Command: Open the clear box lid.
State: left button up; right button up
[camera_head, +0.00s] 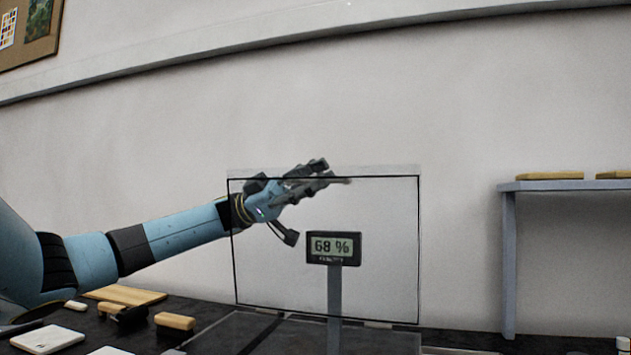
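The clear lid (385,285) is a see-through pane with a thin dark outline. It stands steeply raised, near upright, above the dark box base (300,335) at the bottom of the view. My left gripper (325,175) reaches in from the left, with its fingers overlapping the pane's top edge. I cannot tell whether the fingers touch the lid, are in front of it or are behind it, nor how far they are spread. My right gripper is out of view.
A humidity display reading 68 % (334,247) stands on a grey post in front of the pane. Wooden-handled tools (175,321), a wooden board (125,295) and a white block (47,338) lie at left. A grey shelf (560,186) stands at right.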

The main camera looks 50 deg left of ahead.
aim_at(261, 203)
pick_arm(q)
jog(key=shift+a+f, duration=0.15)
jog(key=shift+a, duration=0.1)
jog(key=v, duration=1.1)
jog(key=shift+s+a, duration=0.15)
jog(key=shift+a, duration=0.1)
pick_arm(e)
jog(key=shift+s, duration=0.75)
pick_arm(q)
jog(key=shift+f, duration=0.1)
